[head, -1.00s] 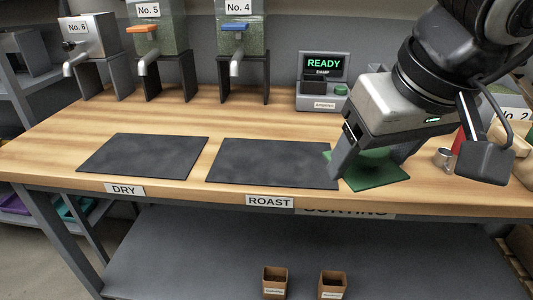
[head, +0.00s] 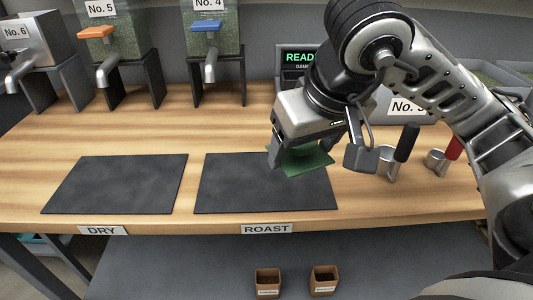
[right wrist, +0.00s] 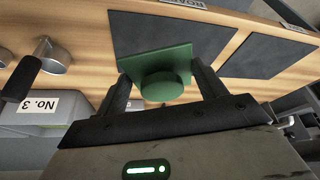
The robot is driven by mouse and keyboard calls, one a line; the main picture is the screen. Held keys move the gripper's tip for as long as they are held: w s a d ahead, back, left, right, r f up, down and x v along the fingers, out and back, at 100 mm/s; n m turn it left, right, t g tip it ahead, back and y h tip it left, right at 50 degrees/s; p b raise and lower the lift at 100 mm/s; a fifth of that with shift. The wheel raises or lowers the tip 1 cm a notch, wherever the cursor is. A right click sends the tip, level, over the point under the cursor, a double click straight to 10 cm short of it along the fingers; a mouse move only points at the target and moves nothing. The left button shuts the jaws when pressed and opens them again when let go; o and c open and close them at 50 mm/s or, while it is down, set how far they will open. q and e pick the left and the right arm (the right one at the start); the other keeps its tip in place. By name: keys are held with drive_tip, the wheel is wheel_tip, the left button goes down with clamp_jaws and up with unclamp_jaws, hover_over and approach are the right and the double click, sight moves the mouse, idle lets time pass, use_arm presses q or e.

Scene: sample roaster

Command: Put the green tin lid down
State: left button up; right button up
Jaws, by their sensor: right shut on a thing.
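The green tin lid (head: 310,163) is a flat square plate with a round knob. My right gripper (head: 308,152) is shut on it, and in the right wrist view the knob of the lid (right wrist: 165,87) sits between the two fingers. In the head view the lid appears over the far right corner of the ROAST mat (head: 245,190); it looks raised above the table, but the exact height is hard to tell. The gripper partly hides the lid. My left gripper is not in view.
The dark DRY mat (head: 115,185) lies bare at left. Metal cups with a black handle (head: 406,142) and a red handle (head: 453,148) stand at right. Dispensers line the back, and a READY display (head: 298,57) is partly behind my arm. Two small brown boxes (head: 268,282) are below.

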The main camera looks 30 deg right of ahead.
approach(264, 176)
drive_tip(key=shift+w+d+f, duration=0.2)
drive_tip(key=shift+w+f, duration=0.55)
drive_tip(key=shift+w, duration=0.05)
drive_tip(key=shift+w+f, duration=0.15)
drive_tip(key=shift+f, duration=0.05)
drive_tip(key=shift+w+f, duration=0.15)
drive_tip(key=shift+f, duration=0.75)
drive_tip(key=shift+w+f, duration=0.15)
drive_tip(key=shift+f, duration=0.8)
drive_tip(key=shift+f+b, duration=0.2)
drive_tip(key=shift+b, duration=0.25)
drive_tip(key=o, duration=1)
drive_tip(key=shift+c, duration=0.2)
